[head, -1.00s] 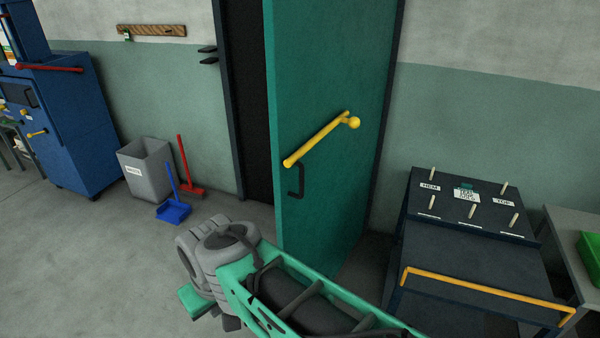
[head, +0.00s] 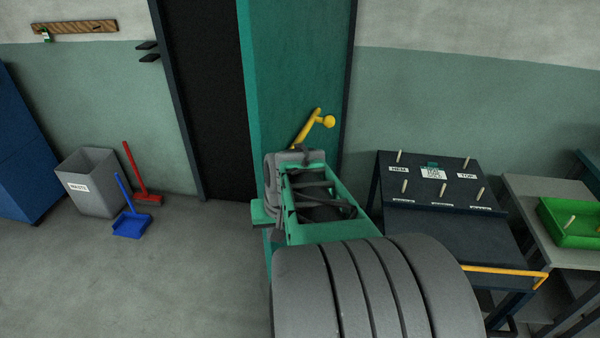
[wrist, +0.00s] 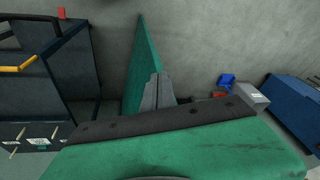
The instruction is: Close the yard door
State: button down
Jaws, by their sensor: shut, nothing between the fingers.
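The green yard door (head: 290,75) stands open, with the dark doorway (head: 205,95) uncovered to its left. Its yellow handle (head: 318,125) shows only at its upper end; my arm hides the rest. In the wrist view the door (wrist: 143,55) appears as a narrow green slab. My gripper (wrist: 158,82) is shut and empty, its grey fingers close beside the door's face. I cannot tell whether they touch it. In the head view my arm hides the fingers.
A dark bench with pegs (head: 430,220) stands right of the door, beside a table with a green tray (head: 575,225). A grey waste bin (head: 90,185), a blue dustpan (head: 132,222) and a red brush (head: 145,197) are at left. The floor at front left is clear.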

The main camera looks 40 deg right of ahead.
jog(key=w+d+r+m+t+h+p, duration=0.1)
jog(key=d+r+m+t, duration=0.15)
jog(key=d, duration=0.75)
jog(key=d+r+m+t+p, duration=0.1)
jog(key=d+r+m+p, duration=0.15)
jog(key=d, duration=0.75)
jog(key=w+a+f+p, duration=0.1)
jog(key=w+f+p, duration=0.1)
jog(key=w+f, duration=0.5)
jog(key=shift+w+p, duration=0.3)
jog(key=shift+w, duration=1)
jog(key=shift+a+f, duration=0.1)
